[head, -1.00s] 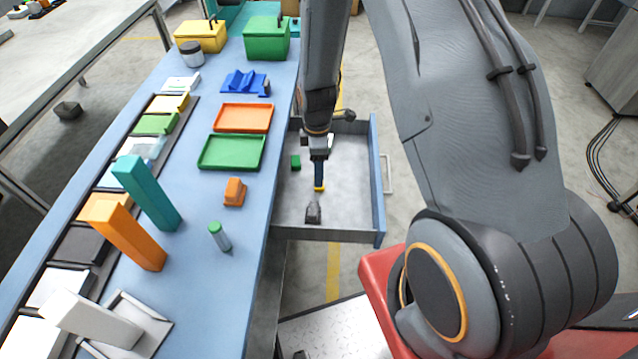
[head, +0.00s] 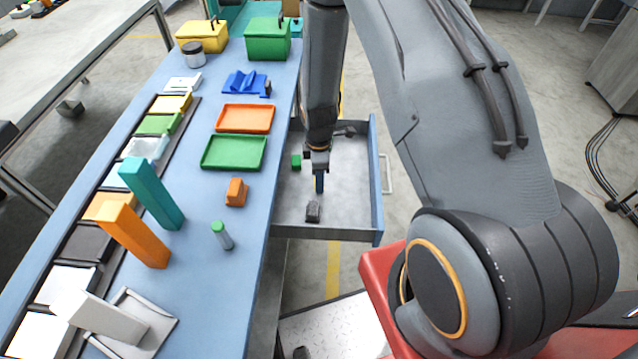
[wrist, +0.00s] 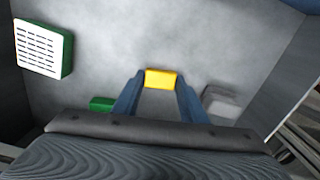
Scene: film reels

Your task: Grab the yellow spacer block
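The yellow spacer block (wrist: 161,79) shows in the wrist view on the grey drawer floor, between the tips of my gripper's two blue fingers. My gripper (wrist: 160,84) has its fingers apart, one on each side of the block. I cannot tell whether the fingertips touch it. In the head view my gripper (head: 320,190) points down inside the open drawer (head: 350,205), and its finger hides the yellow block.
In the drawer a green block (head: 296,162) lies left of my gripper and a dark grey object (head: 313,212) lies nearer. The drawer walls are close. The blue bench at left holds an orange tray (head: 245,118), a green tray (head: 234,152) and tall blocks.

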